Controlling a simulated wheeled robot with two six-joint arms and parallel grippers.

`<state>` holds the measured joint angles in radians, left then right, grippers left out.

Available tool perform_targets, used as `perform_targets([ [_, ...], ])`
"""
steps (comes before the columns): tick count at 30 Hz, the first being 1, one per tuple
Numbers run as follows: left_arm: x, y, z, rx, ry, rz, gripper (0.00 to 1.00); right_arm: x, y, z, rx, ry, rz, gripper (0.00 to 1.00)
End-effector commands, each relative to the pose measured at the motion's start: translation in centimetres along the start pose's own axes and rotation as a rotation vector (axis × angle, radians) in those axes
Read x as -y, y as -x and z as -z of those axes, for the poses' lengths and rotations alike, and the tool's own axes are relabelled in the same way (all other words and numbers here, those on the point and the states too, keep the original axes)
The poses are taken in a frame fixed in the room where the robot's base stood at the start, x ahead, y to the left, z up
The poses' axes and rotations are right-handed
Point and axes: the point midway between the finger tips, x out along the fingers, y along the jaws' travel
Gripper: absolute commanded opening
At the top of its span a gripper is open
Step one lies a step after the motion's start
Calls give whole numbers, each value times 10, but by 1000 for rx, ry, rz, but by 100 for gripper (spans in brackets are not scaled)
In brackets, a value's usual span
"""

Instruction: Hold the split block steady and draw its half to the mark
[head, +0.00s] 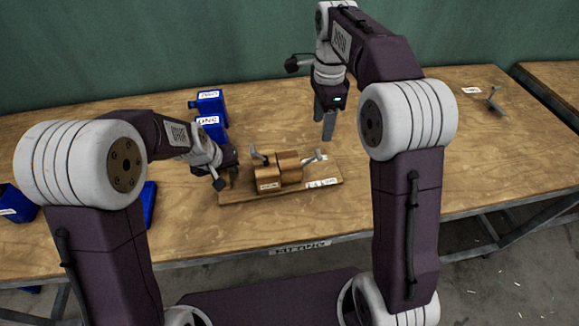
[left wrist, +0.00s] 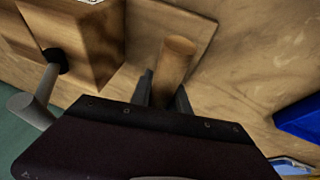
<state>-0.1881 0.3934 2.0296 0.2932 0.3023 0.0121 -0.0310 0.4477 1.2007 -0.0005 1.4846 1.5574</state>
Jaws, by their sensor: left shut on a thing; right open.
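The split block (head: 280,178) is wooden, in two halves side by side on a flat wooden board (head: 240,196). A grey lever handle (head: 258,156) stands at its left half and another (head: 313,158) at its right. A labelled strip lies on the board's right part. My left gripper (head: 228,180) is at the board's left end. In the left wrist view, the left gripper (left wrist: 166,98) is shut on a round wooden post (left wrist: 177,55), beside the block (left wrist: 85,40) and apart from it. My right gripper (head: 325,132) is open and empty, behind the board, pointing down.
Blue labelled containers (head: 208,108) stand behind my left gripper, with more blue items at the left (head: 15,205). A grey metal piece (head: 495,100) and a white label (head: 471,90) lie at the far right. The table right of the board is clear.

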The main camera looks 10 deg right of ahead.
Motion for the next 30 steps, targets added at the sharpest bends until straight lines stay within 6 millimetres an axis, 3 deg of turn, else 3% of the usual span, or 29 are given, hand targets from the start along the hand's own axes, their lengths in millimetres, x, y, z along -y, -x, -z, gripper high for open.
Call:
perform_targets([
  [8, 0, 0, 0, 0, 1, 0, 0, -1, -14, 0, 1, 2, -12, 55],
  [21, 0, 0, 0, 0, 1, 0, 0, -2, -91, 0, 1, 3, -13, 55],
  [30, 0, 0, 0, 0, 1, 0, 0, -2, -122, 0, 1, 3, -9, 55],
])
